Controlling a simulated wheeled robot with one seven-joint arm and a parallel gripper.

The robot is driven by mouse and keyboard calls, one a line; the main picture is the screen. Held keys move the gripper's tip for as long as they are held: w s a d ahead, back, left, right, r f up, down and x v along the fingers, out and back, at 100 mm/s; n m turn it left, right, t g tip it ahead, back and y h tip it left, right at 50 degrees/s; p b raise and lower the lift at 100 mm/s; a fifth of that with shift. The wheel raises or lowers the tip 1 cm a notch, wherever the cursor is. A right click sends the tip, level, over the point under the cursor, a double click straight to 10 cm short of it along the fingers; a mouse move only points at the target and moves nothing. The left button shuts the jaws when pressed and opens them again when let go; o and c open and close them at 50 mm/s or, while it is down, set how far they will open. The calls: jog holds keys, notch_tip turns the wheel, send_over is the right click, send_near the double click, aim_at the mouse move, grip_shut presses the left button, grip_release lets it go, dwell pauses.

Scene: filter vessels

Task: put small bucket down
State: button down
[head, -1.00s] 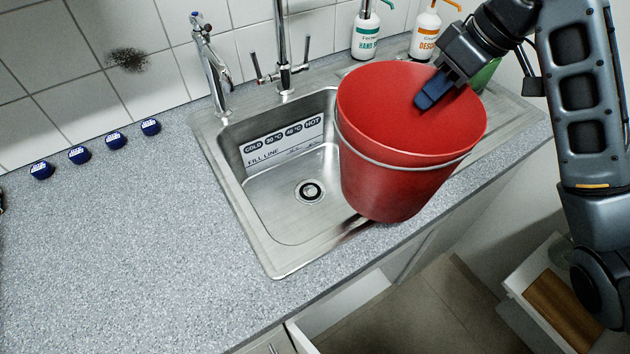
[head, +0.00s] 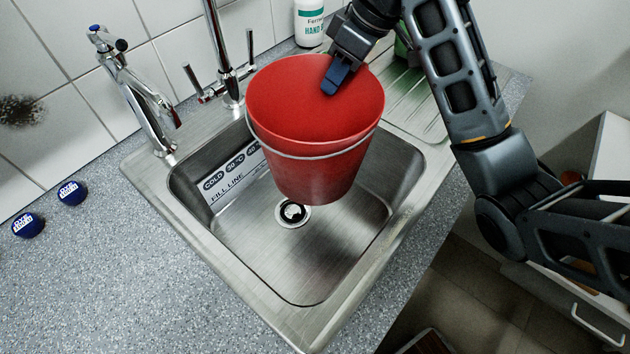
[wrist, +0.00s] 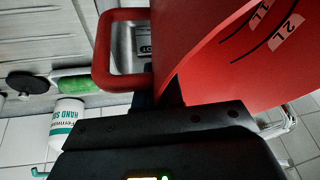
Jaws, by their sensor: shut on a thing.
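The small bucket (head: 315,165) is red with a grey wire handle. It is upright, or nearly so, over the steel sink basin (head: 330,262) in the head view. My gripper (head: 336,78) is shut on the bucket's far right rim, with a dark blue finger inside the wall. In the wrist view the bucket wall (wrist: 260,60) fills the upper right, with litre marks inside. The bucket hides the back of the basin. Its base appears above the drain (head: 292,212), and I cannot tell whether it touches the basin floor.
A tap (head: 135,90) stands at the back left and a mixer tap (head: 222,60) behind the bucket. A hand soap bottle (head: 308,22) stands at the back. The ribbed drainer (head: 415,105) is right of the basin. Blue caps (head: 71,192) lie on the speckled counter (head: 120,270), otherwise clear.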

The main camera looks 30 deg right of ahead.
aim_at(360, 107)
notch_tip(360, 107, down, 17)
jog(key=shift+r, duration=0.15)
dwell(0.4)
jog(key=c, duration=1.3)
grip_release()
jog(key=shift+o, duration=0.2)
jog(key=v, duration=1.2)
